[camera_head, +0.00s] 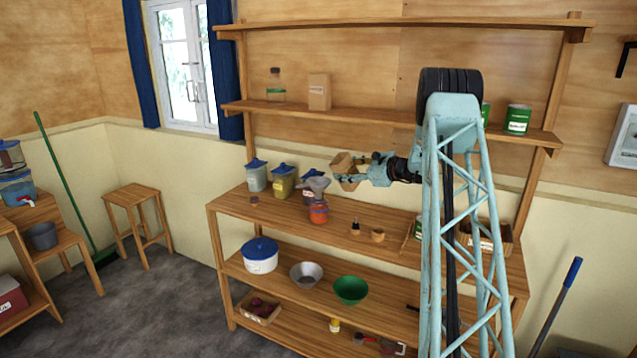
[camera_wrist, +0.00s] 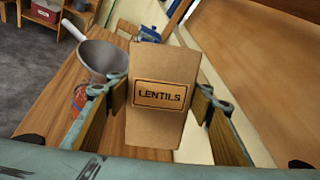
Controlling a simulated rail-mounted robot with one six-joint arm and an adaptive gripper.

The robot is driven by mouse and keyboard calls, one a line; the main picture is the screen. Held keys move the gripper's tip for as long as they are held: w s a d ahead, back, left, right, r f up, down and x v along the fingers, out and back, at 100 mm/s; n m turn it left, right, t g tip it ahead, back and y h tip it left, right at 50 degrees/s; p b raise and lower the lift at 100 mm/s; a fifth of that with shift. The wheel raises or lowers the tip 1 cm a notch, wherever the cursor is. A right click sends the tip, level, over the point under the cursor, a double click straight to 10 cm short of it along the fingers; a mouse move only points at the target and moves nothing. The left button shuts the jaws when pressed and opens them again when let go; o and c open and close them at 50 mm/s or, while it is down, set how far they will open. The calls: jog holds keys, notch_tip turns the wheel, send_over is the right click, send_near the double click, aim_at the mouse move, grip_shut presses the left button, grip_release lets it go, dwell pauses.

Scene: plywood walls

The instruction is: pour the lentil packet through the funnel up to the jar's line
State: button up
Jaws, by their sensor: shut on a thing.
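The brown lentil packet (camera_head: 342,161) is clamped in my gripper (camera_head: 350,178), raised above the workbench. In the wrist view the packet (camera_wrist: 161,65) fills the middle, with its LENTILS label facing the camera, and both gripper fingers (camera_wrist: 160,100) press its sides. The grey funnel (camera_head: 318,184) sits just left of the packet, above a jar (camera_head: 318,212) that looks orange-red. The funnel (camera_wrist: 105,60) shows its wide mouth in the wrist view, beside the packet. No flow of lentils shows. The jar's line and fill level cannot be made out.
Blue-lidded jars (camera_head: 283,184) stand behind and left of the funnel. A small dark bottle (camera_head: 355,227) and a wooden cup (camera_head: 378,235) stand to the right on the bench (camera_head: 285,228). An upper shelf (camera_head: 370,114) runs behind the packet. The bench's front left is mostly clear.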

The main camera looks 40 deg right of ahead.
aim_at(355, 173)
jog(key=shift+s+d+f+m+t, duration=0.2)
jog(key=shift+d+m+t, duration=0.3)
jog(key=shift+d+m, duration=0.1)
jog(key=shift+s+d+f+m+t+y+b, duration=0.15)
jog(key=shift+d+f+m+t+y+b, duration=0.2)
jog(key=shift+m, duration=0.35)
jog(key=shift+s+d+f+m+t+y+b, duration=0.15)
jog(key=shift+d+m+t+y+b, duration=0.15)
jog(key=shift+m+t, duration=0.35)
jog(key=shift+r+p, duration=0.95)
jog(key=shift+r, duration=2.55)
